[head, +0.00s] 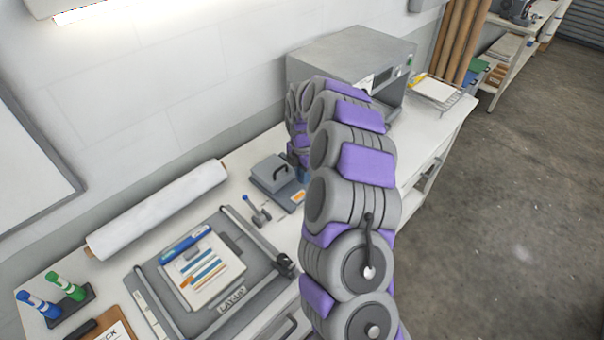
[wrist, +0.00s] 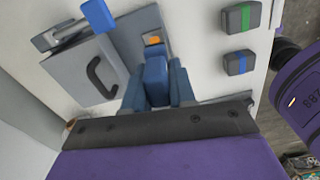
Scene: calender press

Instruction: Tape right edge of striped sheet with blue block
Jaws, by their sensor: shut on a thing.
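The striped sheet (head: 212,268), pale with blue and orange stripes, lies on a grey board (head: 255,285) at the lower left of the head view. A blue cylinder (head: 186,244) lies across its top edge. The wrist view does not show the sheet. My gripper (wrist: 157,70) is shut on a blue block (wrist: 157,88), which sits between its fingers over the white bench. In the head view the blue block (head: 304,175) barely shows beside my arm, which hides most of the gripper. The gripper is to the right of and beyond the sheet.
A grey press with a handle (wrist: 85,72) stands close beside the gripper, with a blue-handled lever tool (head: 257,211) near it. Two small dark blocks, green-banded (wrist: 240,17) and blue-banded (wrist: 238,62), sit on the bench. A white roll (head: 160,208) lies along the wall.

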